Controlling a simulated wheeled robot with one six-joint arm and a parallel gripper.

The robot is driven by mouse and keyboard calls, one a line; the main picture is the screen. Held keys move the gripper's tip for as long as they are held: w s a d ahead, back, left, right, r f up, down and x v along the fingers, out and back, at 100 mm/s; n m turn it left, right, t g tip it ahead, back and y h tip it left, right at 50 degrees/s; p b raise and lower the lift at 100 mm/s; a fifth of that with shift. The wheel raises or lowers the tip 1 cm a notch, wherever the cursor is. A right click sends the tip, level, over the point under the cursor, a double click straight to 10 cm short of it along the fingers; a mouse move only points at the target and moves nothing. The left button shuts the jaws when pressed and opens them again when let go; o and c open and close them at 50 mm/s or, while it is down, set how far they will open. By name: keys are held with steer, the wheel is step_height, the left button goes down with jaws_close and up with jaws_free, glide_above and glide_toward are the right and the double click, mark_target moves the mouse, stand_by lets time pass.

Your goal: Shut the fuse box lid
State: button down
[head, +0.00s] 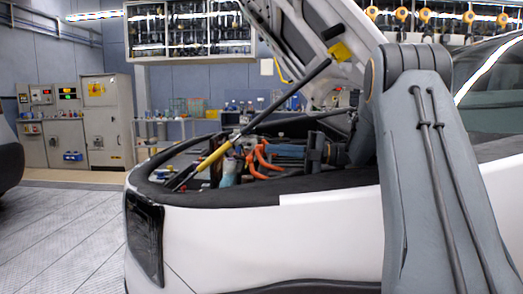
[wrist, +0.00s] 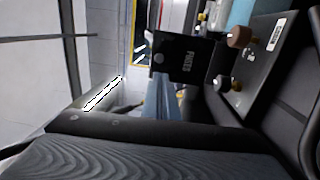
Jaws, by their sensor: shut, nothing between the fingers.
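The fuse box lid is a dark panel marked FUSES (wrist: 188,60), near the top middle of the wrist view. Its lettering runs sideways in that view. How far it stands open, I cannot tell. I cannot make the lid out with certainty in the head view. My arm reaches down into the engine bay from the right in the head view. My gripper (head: 312,152) is a dark shape at the arm's end, low over the bay, shut and empty. Its fingertips are hard to separate from the parts behind them. No contact with the lid is visible.
A dark battery-like block (wrist: 250,58) with knobs lies right of the lid in the wrist view. Orange cables (head: 263,156), a yellow-banded strut (head: 214,156) and the raised hood (head: 310,38) crowd the bay. The white car's front edge (head: 240,205) bounds it. Open floor (head: 65,225) lies left.

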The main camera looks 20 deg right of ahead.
steer(key=x, duration=1.2)
steer(key=shift+a, duration=0.2)
steer(key=shift+w+a, duration=0.15)
